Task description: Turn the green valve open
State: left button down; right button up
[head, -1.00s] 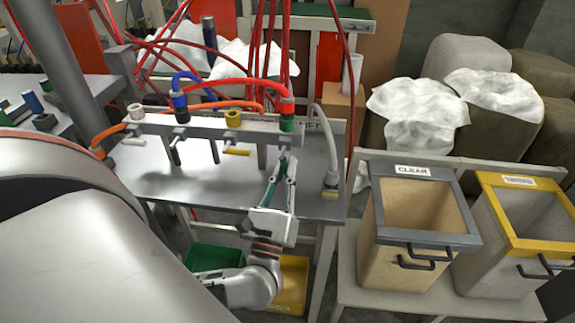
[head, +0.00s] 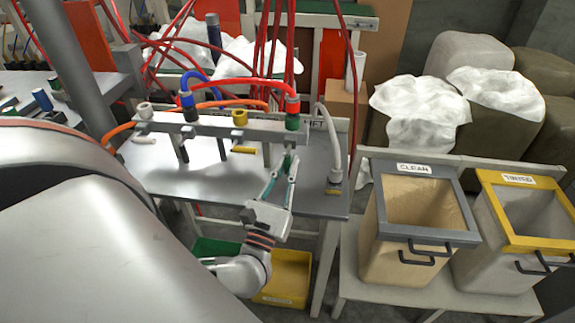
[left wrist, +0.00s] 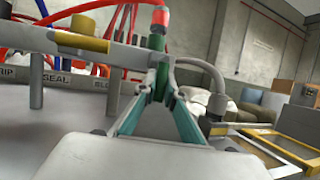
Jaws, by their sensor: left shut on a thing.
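The green valve (head: 292,123) sits at the right end of the grey pipe rail, with a red hose plugged into its top. In the left wrist view the green valve (left wrist: 156,43) stands straight ahead, above the fingertips. My left gripper (head: 289,158) reaches up from below and is shut on the valve's handle, just under the green body. My right gripper is not in view.
Yellow (head: 240,117), blue (head: 188,100) and white (head: 145,110) valves line the rail to the left. A grey hose (head: 333,140) drops to the bench close on the right. The CLEAN bin (head: 428,238) and a yellow-rimmed bin (head: 540,243) stand further right.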

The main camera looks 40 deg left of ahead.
pick_arm(q)
jog(key=c, duration=2.1)
grip_release()
jog(key=v, duration=1.2)
jog(key=shift+f, duration=0.1)
